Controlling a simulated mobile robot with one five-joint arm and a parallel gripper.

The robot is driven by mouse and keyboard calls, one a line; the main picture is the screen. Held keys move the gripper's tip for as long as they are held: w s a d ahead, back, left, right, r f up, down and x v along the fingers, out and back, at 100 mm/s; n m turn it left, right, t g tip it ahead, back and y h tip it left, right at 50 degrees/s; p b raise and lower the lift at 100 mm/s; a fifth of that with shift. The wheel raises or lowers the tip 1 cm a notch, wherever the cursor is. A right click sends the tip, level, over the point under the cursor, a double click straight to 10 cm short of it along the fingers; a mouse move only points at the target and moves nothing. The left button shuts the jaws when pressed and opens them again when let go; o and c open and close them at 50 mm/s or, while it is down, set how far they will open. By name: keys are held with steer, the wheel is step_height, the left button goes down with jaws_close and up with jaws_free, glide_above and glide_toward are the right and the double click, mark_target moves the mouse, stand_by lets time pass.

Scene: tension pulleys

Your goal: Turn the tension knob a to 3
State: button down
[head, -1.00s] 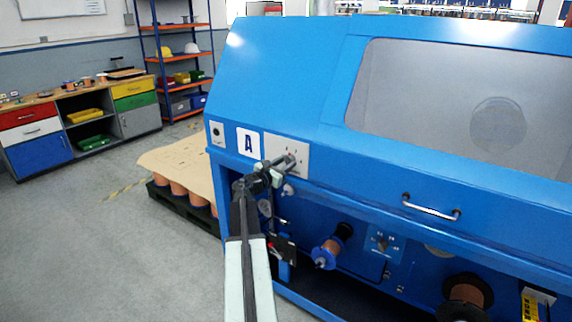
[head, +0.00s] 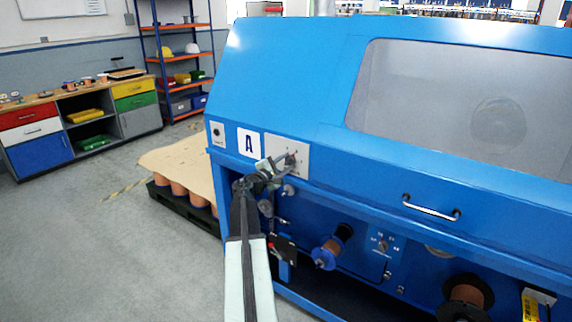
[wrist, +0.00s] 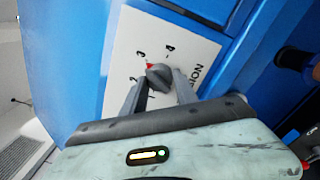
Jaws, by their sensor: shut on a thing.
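The tension knob a (wrist: 158,77) is a dark grey knob with a red mark on a white plate (wrist: 122,50) printed with the numbers 1 to 4. In the wrist view its red mark points up and left, towards the 3. My gripper (wrist: 160,80) is shut on the knob, one finger on each side. In the head view my gripper (head: 284,163) is at the white plate (head: 300,150), right of the A sign (head: 249,144), and partly covers the knob and numbers.
The blue machine (head: 290,80) fills the right side. A pallet with a brown sheet (head: 180,165) stands left. The floor between it and the workbench (head: 75,120) is clear.

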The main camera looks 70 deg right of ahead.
steer(key=shift+w+m, duration=0.1)
steer(key=shift+m, duration=0.2)
stand_by(0.4)
steer(key=c, duration=0.9)
jaws_free()
steer(key=shift+c, duration=0.2)
steer(key=v, duration=0.8)
steer(key=shift+d, duration=0.1)
